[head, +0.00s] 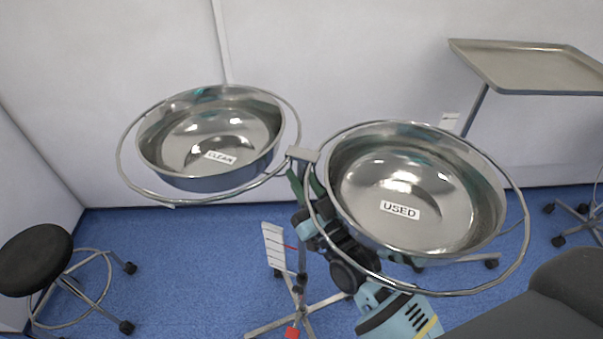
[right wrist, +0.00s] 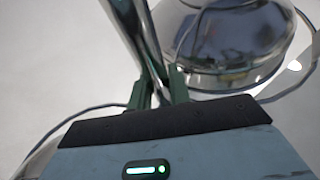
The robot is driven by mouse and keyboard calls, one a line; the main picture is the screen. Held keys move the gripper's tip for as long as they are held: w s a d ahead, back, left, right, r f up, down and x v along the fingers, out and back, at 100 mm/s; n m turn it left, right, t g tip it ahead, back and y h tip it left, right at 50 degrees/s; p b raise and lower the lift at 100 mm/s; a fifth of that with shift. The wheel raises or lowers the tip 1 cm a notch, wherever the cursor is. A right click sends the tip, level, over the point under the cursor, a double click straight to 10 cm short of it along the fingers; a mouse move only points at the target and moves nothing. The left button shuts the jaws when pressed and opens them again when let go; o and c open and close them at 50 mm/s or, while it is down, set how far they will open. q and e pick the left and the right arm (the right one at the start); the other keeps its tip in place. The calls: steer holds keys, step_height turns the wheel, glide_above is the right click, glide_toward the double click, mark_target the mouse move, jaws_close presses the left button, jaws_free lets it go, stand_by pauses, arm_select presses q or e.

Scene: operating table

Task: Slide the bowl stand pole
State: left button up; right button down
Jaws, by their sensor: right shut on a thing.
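The bowl stand has a metal pole (head: 302,262) that rises from a legged base to a bracket (head: 303,154) between two ring holders. The left ring holds a steel bowl labelled CLEAN (head: 180,150), and the right ring holds one labelled USED (head: 365,190). My right gripper (head: 306,184) is just below the bracket, partly hidden by the right ring and bowl. In the right wrist view, its green fingers (right wrist: 160,88) are shut on the shiny pole (right wrist: 135,30), one on each side. My left gripper is not in view.
A black round stool (head: 36,258) stands at the left. A steel tray (head: 530,68) is at the upper right. A dark padded surface (head: 530,318) fills the lower right. A white card (head: 273,246) stands beside the pole. Blue floor is open between stool and stand.

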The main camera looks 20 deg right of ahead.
step_height(320, 180, down, 11)
steer(key=b, duration=0.5)
steer(key=shift+r, duration=0.15)
steer(key=c, duration=1.3)
jaws_free()
steer(key=shift+c, duration=0.2)
steer(key=shift+o, duration=0.2)
